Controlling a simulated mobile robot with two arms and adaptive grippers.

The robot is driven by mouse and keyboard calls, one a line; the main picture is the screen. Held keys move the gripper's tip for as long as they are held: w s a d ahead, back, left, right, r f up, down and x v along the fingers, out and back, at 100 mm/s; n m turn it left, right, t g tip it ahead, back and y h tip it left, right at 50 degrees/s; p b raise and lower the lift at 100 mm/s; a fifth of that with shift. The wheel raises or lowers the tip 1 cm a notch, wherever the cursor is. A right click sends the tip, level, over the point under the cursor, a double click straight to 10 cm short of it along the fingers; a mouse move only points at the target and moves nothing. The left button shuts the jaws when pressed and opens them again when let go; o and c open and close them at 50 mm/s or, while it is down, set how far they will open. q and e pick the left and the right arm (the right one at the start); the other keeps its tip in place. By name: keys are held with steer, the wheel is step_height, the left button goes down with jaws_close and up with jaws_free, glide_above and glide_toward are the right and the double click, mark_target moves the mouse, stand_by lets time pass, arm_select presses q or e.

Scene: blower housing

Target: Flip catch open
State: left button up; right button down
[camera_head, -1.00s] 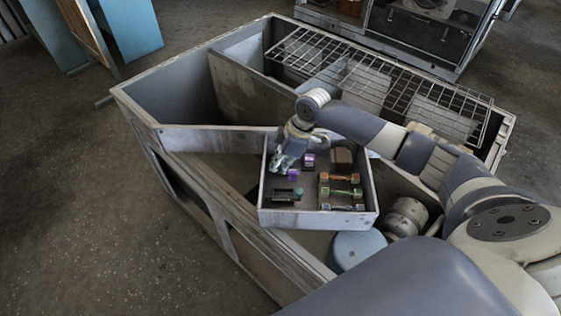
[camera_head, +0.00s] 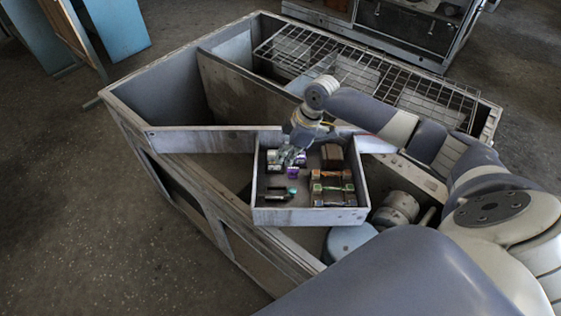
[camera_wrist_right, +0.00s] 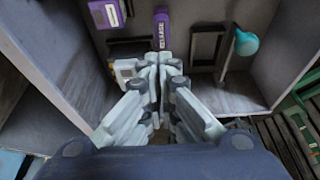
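A purple lever with a "RELEASE" label (camera_wrist_right: 161,28) stands out just beyond my fingertips in the right wrist view. It sits near a dark bracket. My right gripper (camera_wrist_right: 163,66) has its fingers drawn together, with the tips close below the lever; I cannot tell if they touch it. In the head view my right gripper (camera_head: 287,160) reaches down into the open grey box, beside small purple parts (camera_head: 299,160). My left gripper is not in view.
The grey box (camera_head: 310,216) also holds a black frame (camera_wrist_right: 208,45), a teal knob (camera_wrist_right: 246,42), a brown block (camera_head: 332,152) and coloured bar-like parts (camera_head: 332,188). Its walls stand close around my gripper. A wire rack (camera_head: 380,75) lies behind.

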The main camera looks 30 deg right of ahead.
mark_target(294, 167)
steer(key=v, duration=0.9)
steer(key=shift+a, duration=0.25)
